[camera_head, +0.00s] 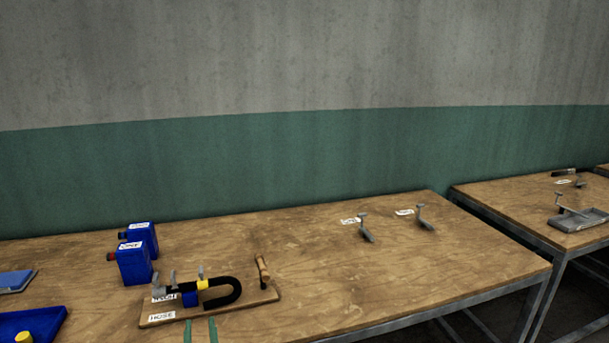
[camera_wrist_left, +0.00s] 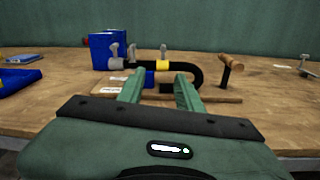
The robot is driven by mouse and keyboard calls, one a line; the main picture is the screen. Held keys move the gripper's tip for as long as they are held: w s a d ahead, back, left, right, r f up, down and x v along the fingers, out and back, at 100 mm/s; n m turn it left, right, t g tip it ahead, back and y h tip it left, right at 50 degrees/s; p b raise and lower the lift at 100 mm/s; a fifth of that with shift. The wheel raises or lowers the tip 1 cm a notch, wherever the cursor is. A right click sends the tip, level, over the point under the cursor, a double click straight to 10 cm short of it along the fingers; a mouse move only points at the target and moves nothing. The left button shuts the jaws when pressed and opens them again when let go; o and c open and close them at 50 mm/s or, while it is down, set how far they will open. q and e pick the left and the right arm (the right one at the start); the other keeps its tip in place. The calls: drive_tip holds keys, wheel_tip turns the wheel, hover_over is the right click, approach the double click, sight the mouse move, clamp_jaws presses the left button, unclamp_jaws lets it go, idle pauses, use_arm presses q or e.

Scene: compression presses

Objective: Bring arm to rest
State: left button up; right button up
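My left gripper (camera_head: 200,331) shows only its two green fingertips at the bottom edge of the head view. In the left wrist view the fingers (camera_wrist_left: 159,88) stand apart with nothing between them, in front of the wooden board of the press (camera_wrist_left: 220,97). The board (camera_head: 246,305) carries a black U-shaped hose (camera_head: 237,291) with a yellow band, grey clamp parts and a wooden-handled lever (camera_head: 263,269). The fingers appear clear of the board, on its near side. My right gripper is in neither view.
Two blue containers (camera_head: 133,264) stand behind the board. A blue tray (camera_head: 45,322) lies at the left. Two grey levers (camera_head: 366,233) (camera_head: 426,221) are at the table's back right. A second table (camera_head: 520,198) holds a grey tray (camera_head: 580,221).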

use_arm(q)
drive_tip(key=s+a+f+n+g, duration=0.2)
drive_tip(key=s+f+n+g, duration=0.25)
drive_tip(key=s+n, duration=0.35)
drive_tip(key=s+a+f+n+g, duration=0.25)
drive_tip(key=s+f+n, duration=0.4)
drive_tip(key=n, duration=0.35)
drive_tip(key=s+d+f+n+g+h, duration=0.1)
drive_tip(key=s+d+n+g+h, duration=0.2)
drive_tip(key=s+n, duration=0.5)
drive_tip(key=s+d+f+n+g+h, duration=0.25)
drive_tip(key=s+n, duration=0.25)
drive_tip(key=s, duration=0.6)
wheel_tip(320, 180, down, 27)
drive_tip(key=s+d+g, duration=0.1)
drive_tip(key=s+g, duration=0.1)
drive_tip(key=s+a+f+g, duration=0.1)
drive_tip(key=s+a+f, duration=0.1)
drive_tip(key=s+f, duration=1.2)
drive_tip(key=s, duration=0.2)
drive_tip(key=shift+s+a+f, duration=0.25)
drive_tip(key=shift+s+a, duration=0.1)
drive_tip(key=shift+a, duration=0.05)
